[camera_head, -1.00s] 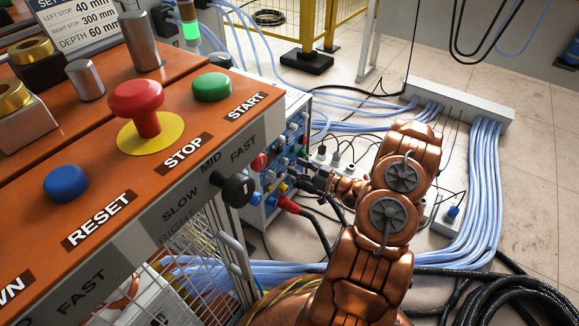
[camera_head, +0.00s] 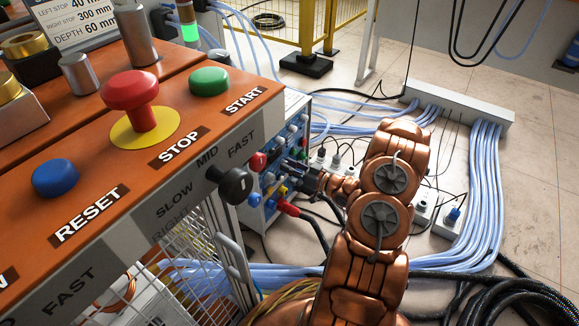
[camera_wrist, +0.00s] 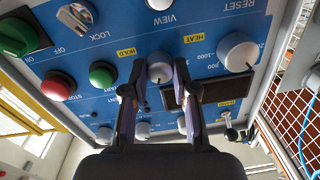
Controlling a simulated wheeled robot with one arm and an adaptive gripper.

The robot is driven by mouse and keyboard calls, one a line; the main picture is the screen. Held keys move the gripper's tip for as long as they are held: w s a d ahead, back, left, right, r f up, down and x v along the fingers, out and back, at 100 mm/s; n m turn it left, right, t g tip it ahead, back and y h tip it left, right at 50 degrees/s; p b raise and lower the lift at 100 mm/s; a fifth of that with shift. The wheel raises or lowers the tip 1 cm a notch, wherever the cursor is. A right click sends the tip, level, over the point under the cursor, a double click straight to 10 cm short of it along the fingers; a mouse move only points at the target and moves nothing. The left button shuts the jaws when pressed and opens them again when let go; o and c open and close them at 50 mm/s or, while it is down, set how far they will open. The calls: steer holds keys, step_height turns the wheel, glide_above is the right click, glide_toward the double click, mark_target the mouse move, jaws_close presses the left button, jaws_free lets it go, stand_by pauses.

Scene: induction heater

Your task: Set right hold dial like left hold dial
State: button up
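My gripper (camera_wrist: 158,88) is open in front of a blue control panel (camera_wrist: 120,25). A yellow HOLD label (camera_wrist: 126,52) is just left of this dial. A larger white dial (camera_wrist: 238,50) is to the right, by the HEAT label (camera_wrist: 193,38). More pale dials (camera_wrist: 142,130) lie lower, partly behind the fingers. Which is the left hold dial, and the pointer settings, I cannot tell. In the head view my gripper (camera_head: 299,168) is close to the panel (camera_head: 273,182).
A green button (camera_wrist: 102,73) and a red button (camera_wrist: 58,85) are left of the fingers. A black lever knob (camera_head: 233,184) juts from the orange console (camera_head: 75,140). Red plugs and a black cable (camera_head: 318,222) hang below my gripper. Blue cables (camera_head: 487,190) run along the floor.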

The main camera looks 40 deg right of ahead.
jaws_close()
steer(key=shift+r+n+p, duration=0.1)
steer(key=shift+n+p, duration=0.25)
steer(key=shift+n, duration=0.05)
steer(key=n, duration=1.1)
steer(key=n+b, duration=0.1)
steer(key=n, duration=0.4)
steer(key=shift+s+f+n+h, duration=0.1)
steer(key=shift+f+n+h, duration=0.15)
steer(key=shift+n+h, duration=0.05)
steer(key=shift+r, duration=0.1)
